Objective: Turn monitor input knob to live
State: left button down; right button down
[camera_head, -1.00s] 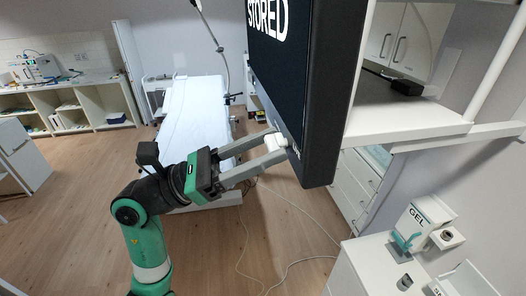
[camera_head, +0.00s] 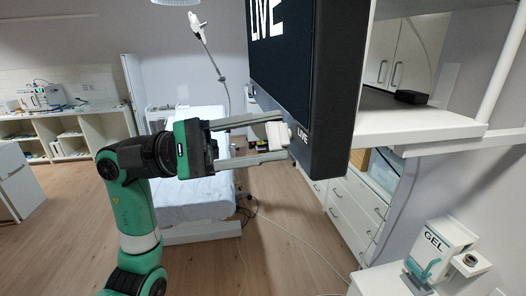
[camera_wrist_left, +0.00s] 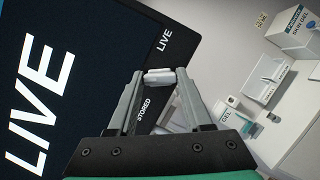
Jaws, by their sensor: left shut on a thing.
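The monitor (camera_head: 338,95) is a dark, thick-framed screen at upper middle of the head view, reading LIVE in large white letters. The white knob (camera_head: 276,134) sits on its edge, beside a small LIVE label. My left gripper (camera_head: 282,139) is shut on the knob, one finger above and one below. In the left wrist view the knob (camera_wrist_left: 159,77) is between the fingertips (camera_wrist_left: 158,82), with a LIVE label on one side and a STORED label on the other. The knob's pointer mark cannot be made out. My right gripper is not in view.
A couch (camera_head: 190,205) with a white cover stands behind my left arm. A white shelf (camera_head: 415,125) is right of the monitor. A gel dispenser (camera_head: 437,243) stands at lower right. Cables lie on the wooden floor, which is open at lower middle.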

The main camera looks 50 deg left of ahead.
pick_arm(q)
jog(key=shift+r+m+g+y+b, duration=0.15)
jog(key=shift+m+g, duration=0.4)
jog(key=shift+m, duration=1.05)
jog(key=shift+m+g+y+b, duration=0.25)
jog(key=shift+m+g, duration=0.3)
jog(key=shift+m, duration=1.05)
jog(key=shift+c, duration=1.6)
grip_release()
jog(key=shift+a, duration=0.15)
jog(key=b+v, duration=0.1)
jog(key=v, duration=1)
jog(key=shift+s+a, duration=0.15)
jog(key=shift+s, duration=0.05)
